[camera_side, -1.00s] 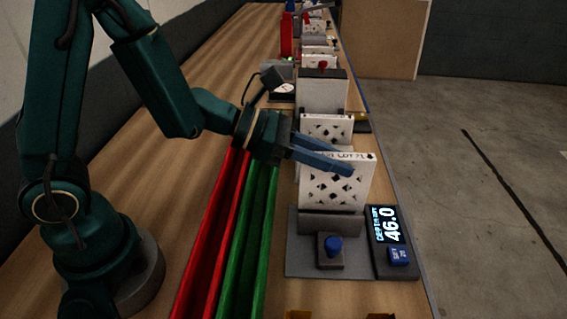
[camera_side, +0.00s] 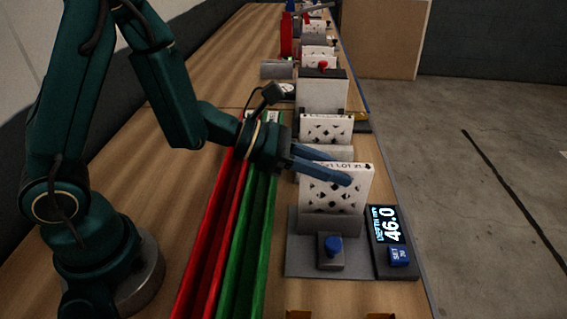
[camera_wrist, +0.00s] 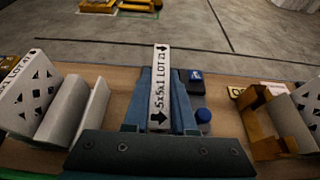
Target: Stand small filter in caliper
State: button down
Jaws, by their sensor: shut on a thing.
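The small filter (camera_side: 335,194) is a white slab with a dark diamond-pattern face. Its top edge reads "5x5x1 LOT 21" in the wrist view (camera_wrist: 160,85). My gripper (camera_side: 347,170) is shut on the filter near its top edge, one finger on each side. The filter is upright, its lower edge hidden behind the front wall of the grey caliper (camera_side: 300,248); I cannot tell whether it touches the bottom. The caliper has a blue knob (camera_side: 333,243) in front and a display (camera_side: 389,225) reading 46.0 on its right.
Another patterned filter (camera_side: 326,129) stands in a fixture behind, with more stations along the bench. Red (camera_side: 208,240) and green (camera_side: 248,240) channels run left of the caliper. An orange fixture (camera_wrist: 262,125) shows at right in the wrist view.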

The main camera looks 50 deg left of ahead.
jog(key=shift+f, duration=0.75)
jog(key=shift+f, duration=0.25)
jog(key=c, duration=0.7)
grip_release()
jog(key=shift+o, duration=0.2)
